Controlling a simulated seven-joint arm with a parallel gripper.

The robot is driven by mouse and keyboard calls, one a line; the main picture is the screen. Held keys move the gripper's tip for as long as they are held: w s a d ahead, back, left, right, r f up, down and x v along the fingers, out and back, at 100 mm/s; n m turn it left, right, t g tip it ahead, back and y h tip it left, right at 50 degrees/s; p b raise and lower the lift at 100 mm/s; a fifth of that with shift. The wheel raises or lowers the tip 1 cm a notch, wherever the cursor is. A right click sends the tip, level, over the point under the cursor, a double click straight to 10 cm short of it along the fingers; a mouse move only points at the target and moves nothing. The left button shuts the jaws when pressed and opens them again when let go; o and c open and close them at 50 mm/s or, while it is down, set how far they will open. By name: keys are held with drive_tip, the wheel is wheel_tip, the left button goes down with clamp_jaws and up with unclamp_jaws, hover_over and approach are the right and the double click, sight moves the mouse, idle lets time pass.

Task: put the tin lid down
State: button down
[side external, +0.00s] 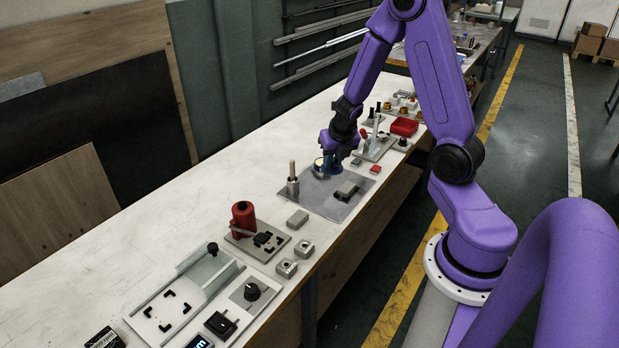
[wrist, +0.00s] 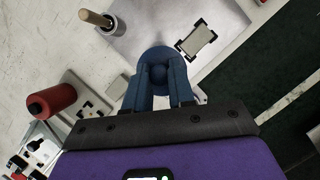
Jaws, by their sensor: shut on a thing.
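My gripper (side external: 333,160) is over the far part of a grey mat (side external: 325,203) on the bench. In the wrist view its two blue fingers (wrist: 159,80) are shut on the knob of a round blue tin lid (wrist: 157,55).
A red-topped fixture (side external: 243,218) is nearer the camera. A red bin (side external: 404,127) is beyond. The mat's near part is clear.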

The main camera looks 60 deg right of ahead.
drive_tip(key=w+d+f, duration=0.1)
drive_tip(key=w+f, duration=0.2)
drive_tip(key=w+d+f, duration=0.2)
drive_tip(key=w+f, duration=0.1)
drive_tip(key=w, duration=0.1)
drive_tip(key=w+d+f, duration=0.2)
drive_tip(key=w, duration=0.2)
drive_tip(key=shift+w+d+f, duration=0.1)
drive_tip(key=shift+d+f, duration=0.05)
drive_tip(key=shift+f, duration=0.25)
drive_tip(key=shift+w+d+f, duration=0.1)
drive_tip(key=shift+w+f, duration=0.15)
drive_tip(key=shift+f, duration=1.6)
drive_tip(key=shift+f, duration=0.15)
drive_tip(key=c, duration=1)
unclamp_jaws()
drive_tip(key=shift+o, duration=0.2)
